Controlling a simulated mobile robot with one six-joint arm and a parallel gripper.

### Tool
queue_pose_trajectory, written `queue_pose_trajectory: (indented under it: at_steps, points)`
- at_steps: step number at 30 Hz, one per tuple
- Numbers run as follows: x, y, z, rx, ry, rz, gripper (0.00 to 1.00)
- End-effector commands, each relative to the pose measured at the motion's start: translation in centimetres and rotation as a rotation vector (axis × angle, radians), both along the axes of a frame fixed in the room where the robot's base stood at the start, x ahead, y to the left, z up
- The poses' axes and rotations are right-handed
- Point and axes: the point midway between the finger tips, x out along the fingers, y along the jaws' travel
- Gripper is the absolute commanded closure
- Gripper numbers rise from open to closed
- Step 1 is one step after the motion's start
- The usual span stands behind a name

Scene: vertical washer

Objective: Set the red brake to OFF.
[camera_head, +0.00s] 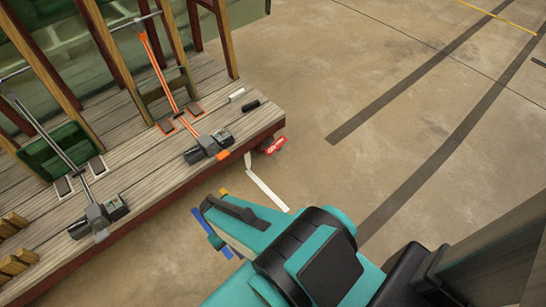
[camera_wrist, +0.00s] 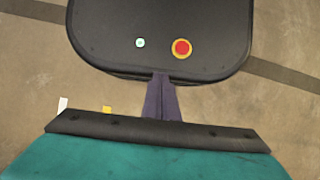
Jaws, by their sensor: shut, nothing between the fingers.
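A small red part with white markings (camera_head: 272,145) sticks out at the right end of the wooden deck in the head view. It looks like the red brake, but its lettering is too small to read and its setting cannot be told. My gripper (camera_wrist: 160,80) is shut and empty; its two dark fingers lie together in the wrist view. In the head view my teal arm end is below and left of the red part, clear of it, over the floor; the fingertips are not clear there. The red brake is not seen in the wrist view.
The wooden deck (camera_head: 165,110) carries orange-and-grey and black-and-grey lever stands. A pale strip (camera_head: 267,187) lies between the deck corner and my arm. A dark panel with a red button (camera_wrist: 181,48) shows in the wrist view. The concrete floor at right is open.

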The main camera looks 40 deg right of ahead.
Motion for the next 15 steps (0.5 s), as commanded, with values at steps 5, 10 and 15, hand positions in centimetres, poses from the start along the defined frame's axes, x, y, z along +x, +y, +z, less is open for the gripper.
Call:
queue_pose_trajectory:
  at_steps: [5,10,15]
  points:
    - [0.9,0.7,-2.4,0.040,0.005,-0.093,1.00]
    - [3.0,1.7,-6.1,0.122,0.014,-0.287,1.00]
    - [6.5,2.3,-10.1,0.237,0.020,-0.538,1.00]
